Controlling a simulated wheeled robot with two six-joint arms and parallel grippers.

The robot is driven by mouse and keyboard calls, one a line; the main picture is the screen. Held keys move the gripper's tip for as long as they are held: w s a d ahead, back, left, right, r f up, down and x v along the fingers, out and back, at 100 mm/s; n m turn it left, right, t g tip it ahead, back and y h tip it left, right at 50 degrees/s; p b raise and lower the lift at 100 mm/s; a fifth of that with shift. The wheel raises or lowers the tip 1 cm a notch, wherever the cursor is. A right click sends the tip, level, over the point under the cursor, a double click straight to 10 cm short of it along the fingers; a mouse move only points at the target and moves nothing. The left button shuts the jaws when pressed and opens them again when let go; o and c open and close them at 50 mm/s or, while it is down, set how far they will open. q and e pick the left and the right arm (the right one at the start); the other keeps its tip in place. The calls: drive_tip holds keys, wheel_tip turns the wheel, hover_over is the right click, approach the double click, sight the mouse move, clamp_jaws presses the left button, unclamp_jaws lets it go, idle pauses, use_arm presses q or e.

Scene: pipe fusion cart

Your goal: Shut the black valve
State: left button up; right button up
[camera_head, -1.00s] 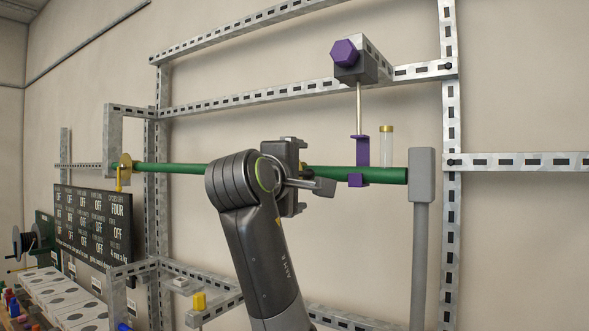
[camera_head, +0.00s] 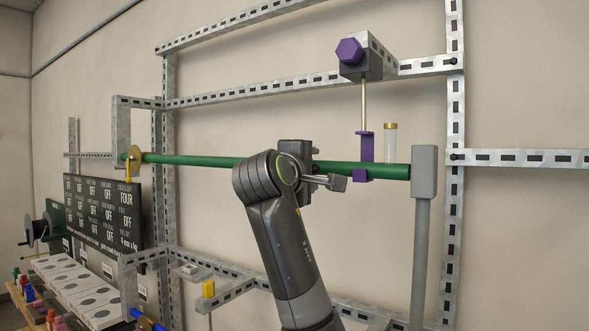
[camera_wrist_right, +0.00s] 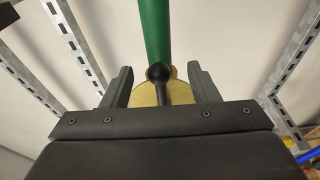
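The black valve (camera_wrist_right: 160,74) shows in the right wrist view as a round black knob with a short black lever, in front of a yellow disc (camera_wrist_right: 147,94). The green pipe (camera_wrist_right: 155,30) runs up from behind it. My right gripper (camera_wrist_right: 160,88) is open, with one finger on each side of the knob and lever. I see gaps on both sides and no clear contact. In the head view my right gripper (camera_head: 325,180) is at the middle of the green pipe (camera_head: 200,160), and my wrist largely hides the valve. My left gripper is out of view.
A purple clamp (camera_head: 364,152) and a clear tube with a yellow cap (camera_head: 390,145) are on the pipe to the right. A grey post (camera_head: 424,235) stands at the pipe's right end. A black status board (camera_head: 104,215) is at the left. Slotted metal rails (camera_head: 300,88) frame the wall.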

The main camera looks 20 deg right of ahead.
drive_tip(key=c, duration=1)
drive_tip(key=shift+w+f+m+b, duration=0.1)
drive_tip(key=shift+f+m+b, duration=0.65)
drive_tip(key=shift+m+b, duration=0.3)
